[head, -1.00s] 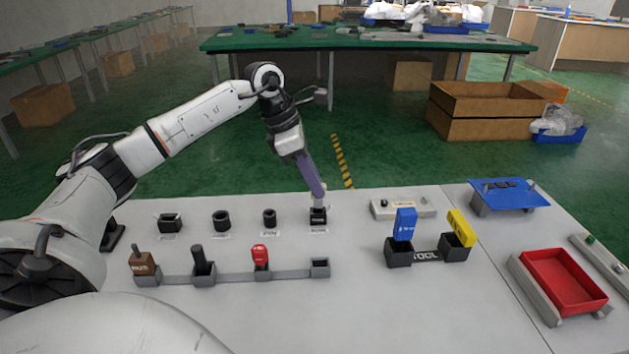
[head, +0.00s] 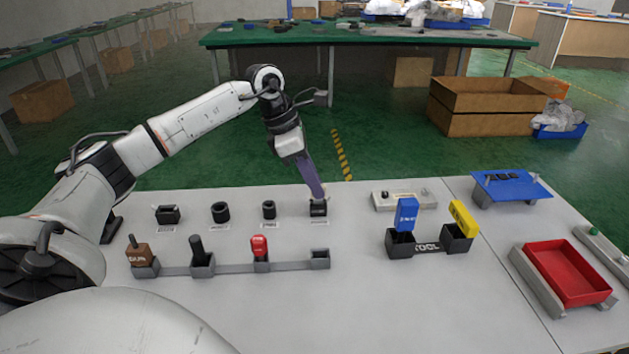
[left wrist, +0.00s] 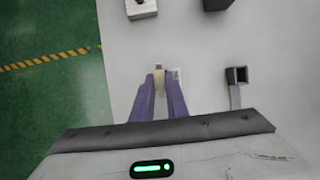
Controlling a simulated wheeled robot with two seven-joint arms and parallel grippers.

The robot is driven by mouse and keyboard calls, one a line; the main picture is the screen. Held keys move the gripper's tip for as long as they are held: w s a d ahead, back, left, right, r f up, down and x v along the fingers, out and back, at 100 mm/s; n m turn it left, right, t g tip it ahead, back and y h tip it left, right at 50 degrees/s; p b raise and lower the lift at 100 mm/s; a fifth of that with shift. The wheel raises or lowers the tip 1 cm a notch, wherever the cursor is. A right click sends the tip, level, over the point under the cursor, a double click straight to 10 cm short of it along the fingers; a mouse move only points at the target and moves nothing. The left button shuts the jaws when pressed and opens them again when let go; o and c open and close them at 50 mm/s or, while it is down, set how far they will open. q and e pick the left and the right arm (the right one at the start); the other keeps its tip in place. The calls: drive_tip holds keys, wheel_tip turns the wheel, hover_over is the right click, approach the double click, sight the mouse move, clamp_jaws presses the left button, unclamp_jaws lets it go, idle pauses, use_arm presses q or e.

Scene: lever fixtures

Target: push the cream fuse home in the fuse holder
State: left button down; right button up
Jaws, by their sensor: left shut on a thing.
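My left gripper (head: 319,197) points down at the fuse holder (head: 318,209), the rightmost dark block in the back row. In the left wrist view its two purple fingers (left wrist: 160,76) are shut on the cream fuse (left wrist: 159,79), a narrow pale strip between them. In the head view the fingertips are right at the top of the holder and hide the fuse. How deep the fuse sits cannot be told. My right gripper is not in view.
Several dark sockets (head: 220,212) stand left of the holder. In front is a rail (head: 230,269) with brown, black and red pieces and an empty end socket (head: 320,259). To the right are a grey switch box (head: 402,198) and holders with blue (head: 406,214) and yellow (head: 462,219) pieces.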

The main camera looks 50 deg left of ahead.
use_arm(q)
drive_tip(key=shift+f+b, duration=0.35)
drive_tip(key=shift+f, duration=0.35)
drive_tip(key=c, duration=1.7)
unclamp_jaws()
drive_tip(key=shift+o, duration=0.2)
drive_tip(key=v, duration=1)
drive_tip(key=shift+r+p, duration=0.15)
drive_tip(key=shift+p, duration=0.15)
drive_tip(key=shift+s, duration=0.15)
